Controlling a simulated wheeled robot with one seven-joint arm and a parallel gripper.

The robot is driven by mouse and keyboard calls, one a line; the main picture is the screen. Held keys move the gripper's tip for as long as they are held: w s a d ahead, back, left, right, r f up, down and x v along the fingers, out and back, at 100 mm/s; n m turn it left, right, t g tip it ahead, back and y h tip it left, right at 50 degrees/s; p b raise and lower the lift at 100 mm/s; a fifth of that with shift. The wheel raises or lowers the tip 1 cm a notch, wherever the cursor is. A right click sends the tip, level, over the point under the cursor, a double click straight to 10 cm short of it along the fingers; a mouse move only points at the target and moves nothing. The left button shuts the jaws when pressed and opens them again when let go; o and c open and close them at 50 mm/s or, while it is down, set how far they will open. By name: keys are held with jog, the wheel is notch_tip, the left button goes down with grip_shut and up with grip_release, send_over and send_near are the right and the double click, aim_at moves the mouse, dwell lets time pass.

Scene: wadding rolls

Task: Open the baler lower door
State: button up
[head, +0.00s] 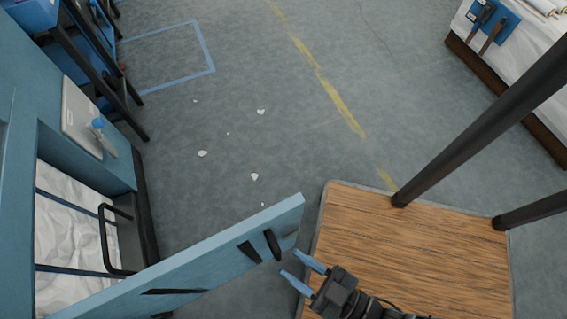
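The baler (50,130) is a blue machine at the left, with white wadding (75,228) visible in its lower opening. The lower door (200,255) is a blue panel that stands swung out from the baler, angled across the lower part of the head view. A dark handle (273,244) sits near its free end. My gripper (297,268) is at the bottom middle, beside the door's free end and close to the handle. Its two blue fingertips are spread apart with nothing between them. I cannot tell whether a finger touches the door.
A wood-topped platform (440,235) with dark posts (480,130) lies right of my gripper. A white-covered table (530,65) holding tools is at top right. A blue rack with black legs (105,65) stands at top left. The grey floor between has white scraps (254,177) and open room.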

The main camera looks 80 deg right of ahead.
jog(key=v, duration=0.2)
jog(key=shift+s+a, duration=0.1)
jog(key=shift+s, duration=0.2)
jog(key=shift+r, duration=0.1)
dwell(0.3)
